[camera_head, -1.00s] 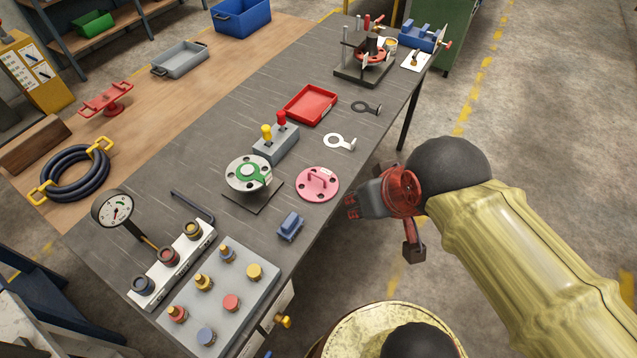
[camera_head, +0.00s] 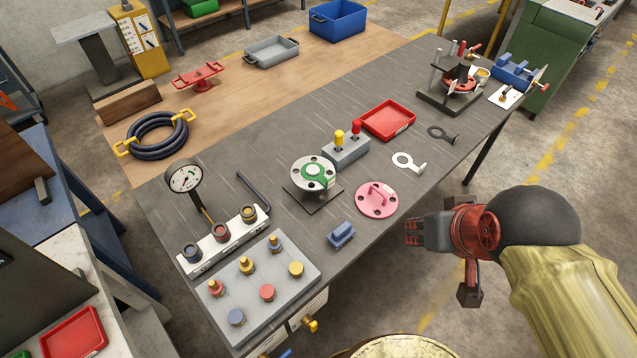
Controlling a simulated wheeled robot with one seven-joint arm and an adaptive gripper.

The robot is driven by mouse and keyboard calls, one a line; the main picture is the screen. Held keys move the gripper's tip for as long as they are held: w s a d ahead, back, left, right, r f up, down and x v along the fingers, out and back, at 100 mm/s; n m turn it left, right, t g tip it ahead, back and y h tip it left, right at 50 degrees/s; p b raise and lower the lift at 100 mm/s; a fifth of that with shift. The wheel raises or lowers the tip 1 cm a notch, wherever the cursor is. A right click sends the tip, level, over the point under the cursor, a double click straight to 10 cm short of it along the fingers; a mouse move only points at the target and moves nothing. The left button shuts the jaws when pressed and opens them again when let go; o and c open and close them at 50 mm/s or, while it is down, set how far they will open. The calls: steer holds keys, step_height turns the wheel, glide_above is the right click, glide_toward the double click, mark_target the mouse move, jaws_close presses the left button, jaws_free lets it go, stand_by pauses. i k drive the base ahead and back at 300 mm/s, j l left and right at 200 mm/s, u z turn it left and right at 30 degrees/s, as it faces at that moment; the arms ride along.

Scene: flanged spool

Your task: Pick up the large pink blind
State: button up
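The large pink blind (camera_head: 376,200) is a round pink disc with bolt holes and a raised handle. It lies flat on the dark table top, close to the table's near right edge. My gripper (camera_head: 410,232) is off that edge, to the right of and slightly below the blind in the picture, apart from it. Its dark fingers point left toward the table. I cannot tell whether the fingers are open or shut, and I see nothing held in them.
The flanged spool (camera_head: 313,173) with a green ring stands left of the blind. A blue block (camera_head: 341,235) lies below it. A white ring spade (camera_head: 408,162), a black one (camera_head: 443,134) and a red tray (camera_head: 388,121) lie beyond. A lever box (camera_head: 346,152) stands behind.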

mark_target(376, 199)
steer(key=i+l+u, duration=0.15)
steer(key=u, duration=0.2)
steer(key=i+l+u, duration=0.15)
steer(key=u, duration=0.2)
